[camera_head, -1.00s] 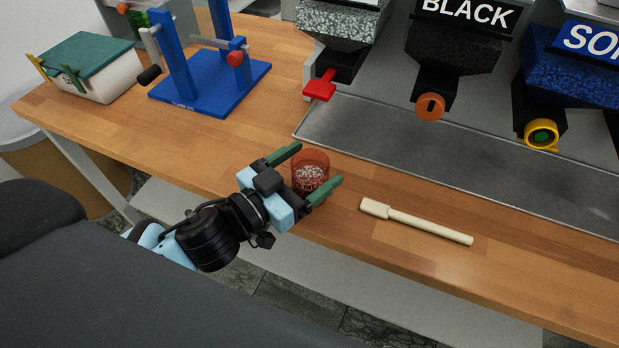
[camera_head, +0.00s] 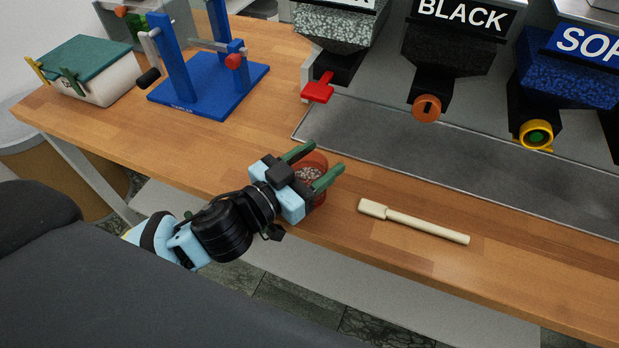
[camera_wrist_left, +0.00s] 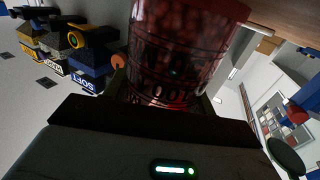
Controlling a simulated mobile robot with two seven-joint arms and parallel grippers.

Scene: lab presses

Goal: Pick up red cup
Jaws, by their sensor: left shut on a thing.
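The red cup (camera_head: 320,196) is translucent and holds pale granules. It stands upright near the front edge of the wooden table, partly hidden by my left gripper. My left gripper (camera_head: 314,167) is shut on the cup, with one green finger on each side of it. In the left wrist view the red cup (camera_wrist_left: 185,50) fills the upper middle, close in front of the gripper, with dark lettering and lines on its wall. My right gripper is in neither view.
A cream wooden mallet-like tool (camera_head: 415,221) lies right of the cup. A grey metal tray (camera_head: 420,150) lies behind, under hoppers with a red lever (camera_head: 318,88), an orange knob (camera_head: 427,108) and a yellow knob (camera_head: 535,134). A blue press (camera_head: 205,90) and green-lidded box (camera_head: 95,70) stand left.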

